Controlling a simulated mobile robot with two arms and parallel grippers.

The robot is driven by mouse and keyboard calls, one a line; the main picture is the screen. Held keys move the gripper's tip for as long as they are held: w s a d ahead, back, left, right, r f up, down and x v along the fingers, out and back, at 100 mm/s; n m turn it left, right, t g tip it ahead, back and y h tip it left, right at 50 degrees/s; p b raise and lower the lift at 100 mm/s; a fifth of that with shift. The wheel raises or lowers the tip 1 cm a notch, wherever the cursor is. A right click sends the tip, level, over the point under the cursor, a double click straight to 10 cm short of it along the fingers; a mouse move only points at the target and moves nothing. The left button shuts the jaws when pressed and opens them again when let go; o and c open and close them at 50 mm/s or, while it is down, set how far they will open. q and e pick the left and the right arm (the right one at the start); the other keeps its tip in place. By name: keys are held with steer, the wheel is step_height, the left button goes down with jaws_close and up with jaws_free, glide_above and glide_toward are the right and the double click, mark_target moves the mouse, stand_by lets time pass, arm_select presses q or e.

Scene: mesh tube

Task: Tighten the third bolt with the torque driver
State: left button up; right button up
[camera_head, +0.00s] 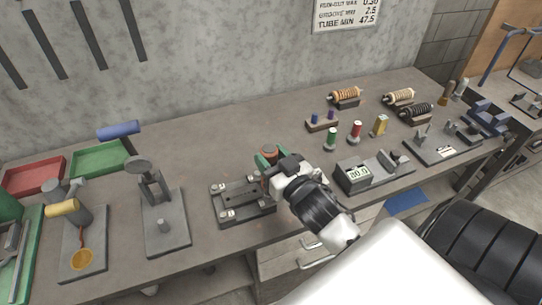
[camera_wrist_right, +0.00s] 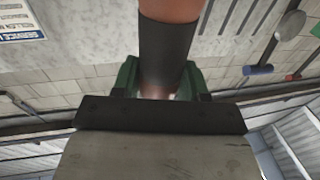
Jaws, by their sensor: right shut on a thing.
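My right gripper (camera_head: 268,160) is above the right end of a dark metal fixture plate (camera_head: 243,207) on the bench. Its green fingers are shut on the torque driver (camera_head: 268,150), whose reddish top shows between them. In the right wrist view the driver (camera_wrist_right: 167,50) is an orange-brown cylinder with a black band, held between the green fingers (camera_wrist_right: 160,82). Light bolt blocks show at the plate's left corners, one at the back (camera_head: 221,189) and one at the front (camera_head: 229,214). My gripper and arm hide the plate's right end, so I cannot tell whether the driver touches a bolt. My left gripper is out of view.
Left of the plate stands a grey press-like stand (camera_head: 165,222). Bench behind the plate is clear.

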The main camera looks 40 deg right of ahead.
mark_target(271, 151)
steer(key=shift+f+b, duration=0.35)
steer(key=shift+f, duration=0.25)
stand_by(0.8)
steer(key=shift+p, duration=0.55)
stand_by(0.7)
steer(key=shift+s+f+p, duration=0.1)
steer(key=shift+f+p, duration=0.25)
stand_by(0.7)
steer(key=shift+r, duration=0.1)
steer(key=shift+r+p, duration=3.05)
steer(key=shift+p, duration=0.15)
